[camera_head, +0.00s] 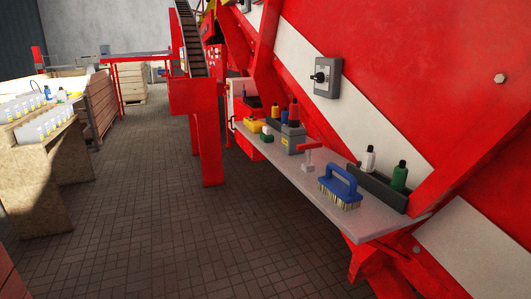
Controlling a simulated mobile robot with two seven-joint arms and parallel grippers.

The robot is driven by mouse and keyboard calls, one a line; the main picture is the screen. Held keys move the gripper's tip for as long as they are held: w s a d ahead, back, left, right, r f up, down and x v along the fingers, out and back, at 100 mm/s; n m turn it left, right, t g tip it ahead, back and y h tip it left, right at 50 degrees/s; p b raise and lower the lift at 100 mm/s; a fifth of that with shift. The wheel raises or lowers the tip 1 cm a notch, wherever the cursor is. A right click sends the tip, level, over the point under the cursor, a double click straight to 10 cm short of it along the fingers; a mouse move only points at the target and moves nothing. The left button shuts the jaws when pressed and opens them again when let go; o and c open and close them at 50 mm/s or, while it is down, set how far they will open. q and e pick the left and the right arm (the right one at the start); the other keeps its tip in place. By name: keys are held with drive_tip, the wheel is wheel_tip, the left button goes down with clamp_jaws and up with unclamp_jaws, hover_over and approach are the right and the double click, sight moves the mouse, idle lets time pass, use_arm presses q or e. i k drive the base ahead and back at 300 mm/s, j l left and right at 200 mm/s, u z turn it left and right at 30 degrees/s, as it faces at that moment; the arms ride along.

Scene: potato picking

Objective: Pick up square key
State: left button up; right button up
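A small red T-shaped handle with a pale stem (308,155) stands on the grey shelf (378,218) of the red machine. It looks like the square key, but it is too small to be sure. It is between a blue-handled brush (340,186) and a grey box (293,139). Neither of my grippers shows in the head view.
A dark tray (375,187) with a white bottle (369,160) and a green bottle (399,177) stands at the shelf's back. A yellow item (253,122) lies farther along. A red post (208,140) stands left of the shelf. The tiled floor (150,225) is clear.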

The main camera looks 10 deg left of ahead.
sight(308, 167)
drive_tip(key=i+j+z, duration=1)
drive_tip(key=j+z, duration=0.2)
drive_tip(key=i+j+z, duration=0.15)
drive_tip(key=j+z, duration=0.15)
drive_tip(key=j, duration=0.2)
drive_tip(key=i+j+z, duration=0.1)
drive_tip(key=j+z, duration=0.2)
drive_tip(key=j, duration=0.2)
drive_tip(key=j+z, duration=0.3)
drive_tip(key=j, duration=0.2)
drive_tip(key=j+z, duration=0.3)
drive_tip(key=j, duration=0.2)
